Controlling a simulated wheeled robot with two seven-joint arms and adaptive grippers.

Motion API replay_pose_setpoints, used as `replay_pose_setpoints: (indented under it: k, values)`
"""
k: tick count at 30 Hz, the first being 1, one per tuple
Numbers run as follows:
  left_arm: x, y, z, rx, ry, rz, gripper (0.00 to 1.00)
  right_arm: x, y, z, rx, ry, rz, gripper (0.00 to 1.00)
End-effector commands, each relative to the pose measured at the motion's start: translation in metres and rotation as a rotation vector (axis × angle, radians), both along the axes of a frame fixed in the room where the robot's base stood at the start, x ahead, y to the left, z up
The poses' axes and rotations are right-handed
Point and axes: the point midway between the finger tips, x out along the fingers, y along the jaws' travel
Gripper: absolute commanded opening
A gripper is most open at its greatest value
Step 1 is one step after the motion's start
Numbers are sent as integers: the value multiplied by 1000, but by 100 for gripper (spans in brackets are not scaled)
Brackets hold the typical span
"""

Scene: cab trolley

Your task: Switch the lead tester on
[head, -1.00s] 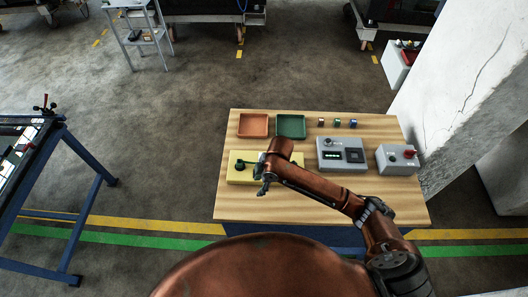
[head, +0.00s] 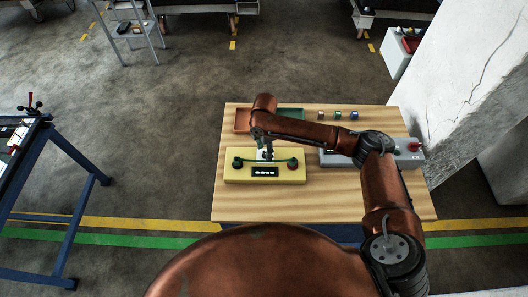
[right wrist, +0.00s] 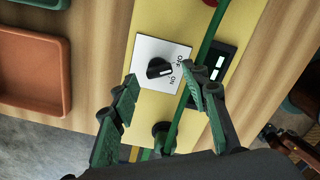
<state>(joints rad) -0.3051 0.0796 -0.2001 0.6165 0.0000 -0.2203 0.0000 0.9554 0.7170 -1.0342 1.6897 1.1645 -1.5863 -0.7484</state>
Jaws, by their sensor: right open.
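The lead tester (head: 240,176) is a yellow box at the front left of the wooden bench. A green lead (head: 280,159) arches across it between a dark post (head: 237,162) and a red post (head: 293,164). Its black rotary knob (right wrist: 158,68) sits on a white plate marked OFF and ON. The knob's white mark faces the labels; I cannot tell which one it points to. A dark window (head: 265,171) shows several white marks. My right gripper (head: 266,154) is over the tester, its open green fingers (right wrist: 160,78) on either side of the knob, apparently not touching it. My left gripper is out of view.
An orange tray (head: 241,121) and a green tray (head: 291,113) lie behind the tester. Several small coloured pieces (head: 338,115) stand further right. A grey box with a red knob (head: 409,160) and another grey unit (head: 328,158) are partly behind my arm.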

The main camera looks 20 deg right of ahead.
Motion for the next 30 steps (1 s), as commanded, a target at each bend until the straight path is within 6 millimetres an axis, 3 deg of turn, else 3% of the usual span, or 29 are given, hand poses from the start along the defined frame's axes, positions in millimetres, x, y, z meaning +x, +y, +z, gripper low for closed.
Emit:
replay_pose_setpoints:
  k: [6,14,30]
  values:
    - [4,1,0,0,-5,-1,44,0,2,-15,1,-1,3,42]
    - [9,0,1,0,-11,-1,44,1,2,-15,1,-2,4,41]
    - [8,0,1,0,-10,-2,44,1,2,-15,0,-2,3,4]
